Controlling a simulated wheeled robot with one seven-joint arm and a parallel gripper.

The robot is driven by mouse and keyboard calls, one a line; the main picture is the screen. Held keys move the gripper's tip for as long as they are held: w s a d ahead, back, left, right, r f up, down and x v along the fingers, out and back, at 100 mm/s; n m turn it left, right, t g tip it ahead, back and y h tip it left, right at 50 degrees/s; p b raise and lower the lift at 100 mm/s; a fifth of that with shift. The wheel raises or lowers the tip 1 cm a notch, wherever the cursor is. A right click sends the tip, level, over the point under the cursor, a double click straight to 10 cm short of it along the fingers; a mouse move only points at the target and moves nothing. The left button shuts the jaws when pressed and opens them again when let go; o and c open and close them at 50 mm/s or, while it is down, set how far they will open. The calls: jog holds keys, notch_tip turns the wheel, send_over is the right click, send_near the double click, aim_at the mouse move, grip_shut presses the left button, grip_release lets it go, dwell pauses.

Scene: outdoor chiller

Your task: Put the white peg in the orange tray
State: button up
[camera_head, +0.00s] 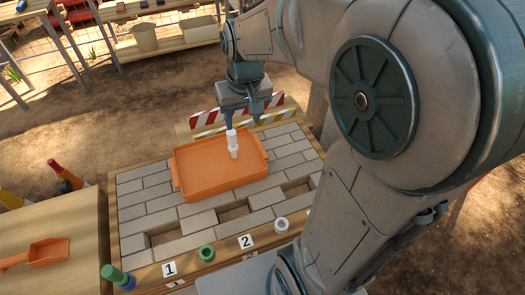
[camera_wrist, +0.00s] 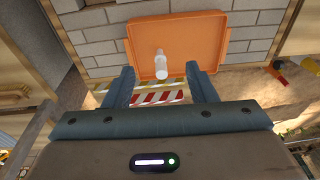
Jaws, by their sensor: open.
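The white peg (camera_head: 233,145) is over the floor of the orange tray (camera_head: 205,187), toward its back right side in the head view. It looks roughly upright. In the wrist view the white peg (camera_wrist: 161,65) shows inside the outline of the orange tray (camera_wrist: 200,42), near its edge by the striped barrier. My gripper (camera_head: 241,122) is above the peg, pointing down. Its two fingers are spread apart in the wrist view (camera_wrist: 160,72), with gaps on both sides of the peg. I cannot tell how closely the peg's base touches the tray floor.
The tray lies on a grey block-paved surface (camera_head: 145,199) with open slots. Along its front edge are a green ring (camera_head: 206,253), a white ring (camera_head: 282,224) and number labels. A striped barrier (camera_head: 236,113) stands behind. An orange dustpan (camera_head: 48,252) lies on the left table.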

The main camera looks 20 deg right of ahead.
jog(key=s+t, duration=0.1)
jog(key=s, duration=1.1)
jog(key=shift+d, duration=0.1)
